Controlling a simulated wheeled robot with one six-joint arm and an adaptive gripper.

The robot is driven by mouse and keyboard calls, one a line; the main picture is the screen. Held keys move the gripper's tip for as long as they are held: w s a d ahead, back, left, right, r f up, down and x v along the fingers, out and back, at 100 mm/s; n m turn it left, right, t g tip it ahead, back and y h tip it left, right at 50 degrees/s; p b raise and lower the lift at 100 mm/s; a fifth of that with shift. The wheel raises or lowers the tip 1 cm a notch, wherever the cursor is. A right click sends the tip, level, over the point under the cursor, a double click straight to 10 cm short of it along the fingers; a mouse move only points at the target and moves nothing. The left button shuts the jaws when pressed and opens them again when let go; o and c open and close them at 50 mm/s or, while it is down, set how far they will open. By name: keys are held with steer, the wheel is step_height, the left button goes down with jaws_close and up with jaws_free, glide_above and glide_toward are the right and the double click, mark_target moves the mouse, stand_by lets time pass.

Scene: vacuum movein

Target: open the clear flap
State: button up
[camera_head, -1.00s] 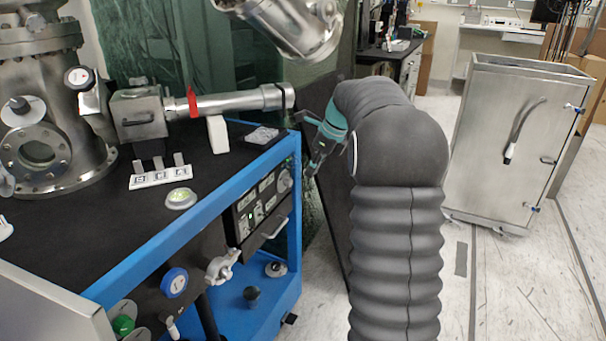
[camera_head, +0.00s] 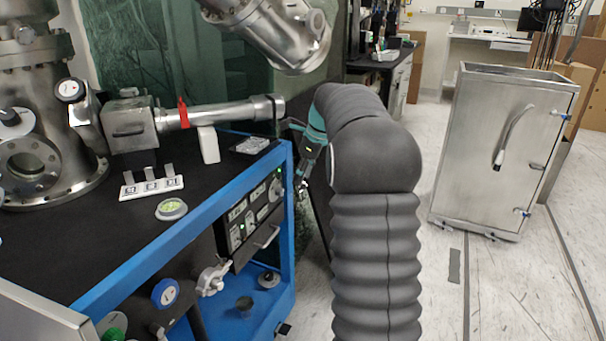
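My gripper (camera_head: 302,183) hangs from the teal wrist at the end of my grey sleeved arm, fingers pointing down. It is beside the right front corner of the blue-framed cart (camera_head: 202,212), below and right of the end of the steel tube (camera_head: 232,113). The fingers are small and dark here, so I cannot tell whether they are open or shut, and I see nothing held. The tube ends in a round flange (camera_head: 277,106) close to my wrist. I cannot make out the clear flap for certain; no see-through panel stands out at the tube end.
A white block (camera_head: 208,144) stands under the tube. A white labelled holder (camera_head: 152,187) and a round greenish dish (camera_head: 172,209) are on the black top. A control panel (camera_head: 250,212) is below. A steel cabinet (camera_head: 502,150) stands right, with free floor (camera_head: 420,270) before it.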

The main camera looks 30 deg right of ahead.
steer(key=v, duration=1.2)
stand_by(0.5)
